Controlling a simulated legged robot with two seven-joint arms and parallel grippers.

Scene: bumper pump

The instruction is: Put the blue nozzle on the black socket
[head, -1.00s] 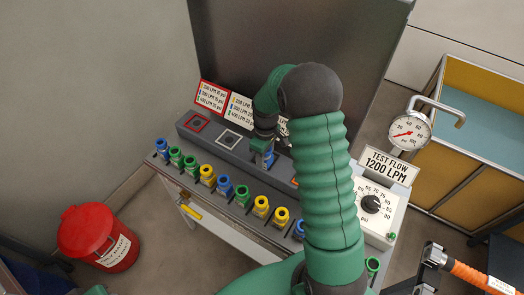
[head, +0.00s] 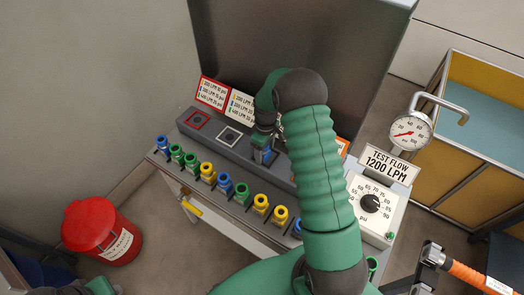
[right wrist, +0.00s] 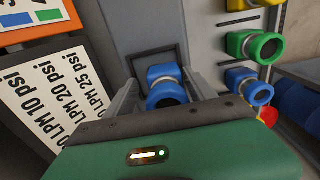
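The blue nozzle (head: 262,156) stands at the black-framed socket (right wrist: 140,62) on the grey panel block, beside the white-framed socket. My right gripper (head: 265,136) is over it. In the right wrist view the nozzle (right wrist: 166,86) lies between the two fingers (right wrist: 160,92), with a gap on its left side, so the gripper looks open around it. The dark square frame shows behind the nozzle; its base contact is partly hidden. My left gripper is not in view; only a green part of my left arm shows at the lower left.
A red-framed socket (head: 197,120) and a white-framed socket (head: 229,137) are empty. Several blue, green and yellow nozzles stand along the front ledge, including a yellow one (head: 207,172). A gauge (head: 410,131) and dial (head: 370,203) are right. A red bin (head: 103,232) stands left.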

